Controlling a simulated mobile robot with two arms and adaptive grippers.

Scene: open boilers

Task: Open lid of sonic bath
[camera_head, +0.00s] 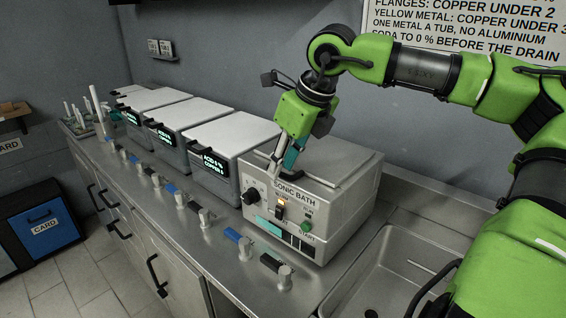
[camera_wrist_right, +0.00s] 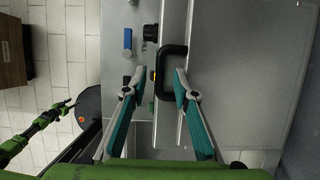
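The sonic bath (camera_head: 345,210) is a grey box with a labelled, knobbed front panel, at the near end of the row on the counter. Its flat lid (camera_head: 340,160) lies shut. In the right wrist view a black loop handle (camera_wrist_right: 186,60) sits at the lid's front edge. My right gripper (camera_head: 287,158) is over the front of the lid, pointing down. Its teal-padded fingers (camera_wrist_right: 160,72) are open, one on the left of the handle, the other over the loop; contact cannot be told. What looks like my left gripper (camera_wrist_right: 68,103) shows small at far left.
Several grey acid boxes (camera_head: 232,140) with dark displays stand left of the bath. A steel sink (camera_head: 385,265) lies to its right. Knobs (camera_head: 284,277) and blue or black handles line the counter's front. A blue bin (camera_head: 50,232) stands on the floor at left.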

